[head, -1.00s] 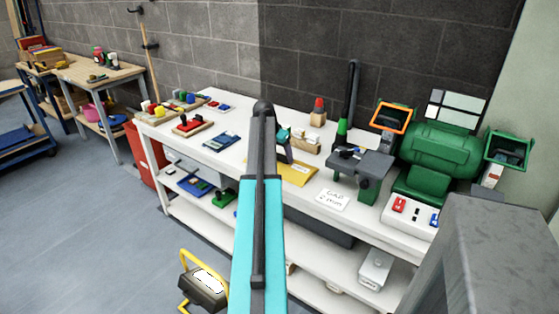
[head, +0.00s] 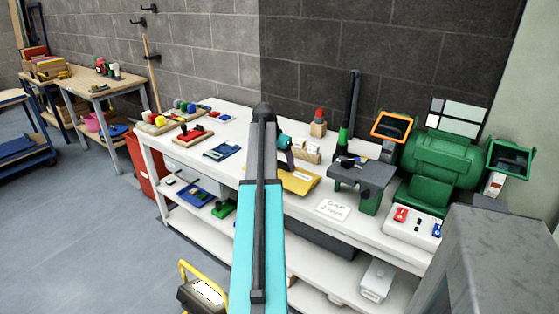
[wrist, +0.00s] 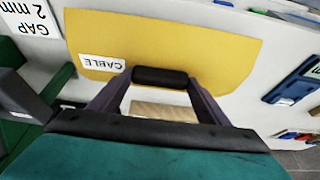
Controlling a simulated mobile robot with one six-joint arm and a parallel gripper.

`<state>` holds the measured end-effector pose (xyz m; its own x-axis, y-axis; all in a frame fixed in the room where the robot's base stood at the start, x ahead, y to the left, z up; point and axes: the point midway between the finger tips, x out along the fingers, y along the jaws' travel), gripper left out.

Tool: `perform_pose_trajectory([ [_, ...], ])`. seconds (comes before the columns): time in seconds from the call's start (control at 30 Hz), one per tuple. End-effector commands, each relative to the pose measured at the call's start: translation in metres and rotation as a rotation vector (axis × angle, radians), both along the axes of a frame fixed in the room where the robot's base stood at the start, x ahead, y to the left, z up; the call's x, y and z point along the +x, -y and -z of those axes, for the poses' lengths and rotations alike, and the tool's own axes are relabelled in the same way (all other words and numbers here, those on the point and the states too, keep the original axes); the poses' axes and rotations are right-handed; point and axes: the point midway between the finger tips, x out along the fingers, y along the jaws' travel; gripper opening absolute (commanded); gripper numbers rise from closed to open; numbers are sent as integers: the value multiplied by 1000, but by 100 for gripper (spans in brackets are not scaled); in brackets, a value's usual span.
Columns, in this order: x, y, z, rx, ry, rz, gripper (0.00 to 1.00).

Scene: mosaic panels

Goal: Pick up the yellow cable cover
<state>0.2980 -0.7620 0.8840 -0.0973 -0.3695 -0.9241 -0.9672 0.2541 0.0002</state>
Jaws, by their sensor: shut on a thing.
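The yellow cable cover (head: 297,183) is a flat yellow sheet with a white label on the white bench, partly hidden by my arm. In the wrist view the cover (wrist: 205,50) fills the upper middle, its label (wrist: 102,62) reading CABLE upside down. A short black bar (wrist: 160,76) shows in front of its lower edge and looks like its handle. My gripper (wrist: 160,82) is shut on this bar, one grey finger at each end. In the head view the gripper (head: 288,160) is at the cover's rear left. I cannot tell whether the cover is clear of the bench.
A GAP 2 mm card (head: 333,209) and a grey stand (head: 362,175) are right of the cover. A wooden block (head: 307,152) is behind it. A blue item (head: 221,151) lies to its left. A green machine (head: 440,158) stands at the bench's right.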

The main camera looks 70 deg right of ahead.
Motion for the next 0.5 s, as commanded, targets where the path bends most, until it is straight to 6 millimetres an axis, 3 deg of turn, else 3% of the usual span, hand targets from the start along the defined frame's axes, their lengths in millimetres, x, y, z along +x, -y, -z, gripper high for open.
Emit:
perform_pose_trajectory([
  [0.5, -25, -59, -6, -3, 0, 0, 7],
])
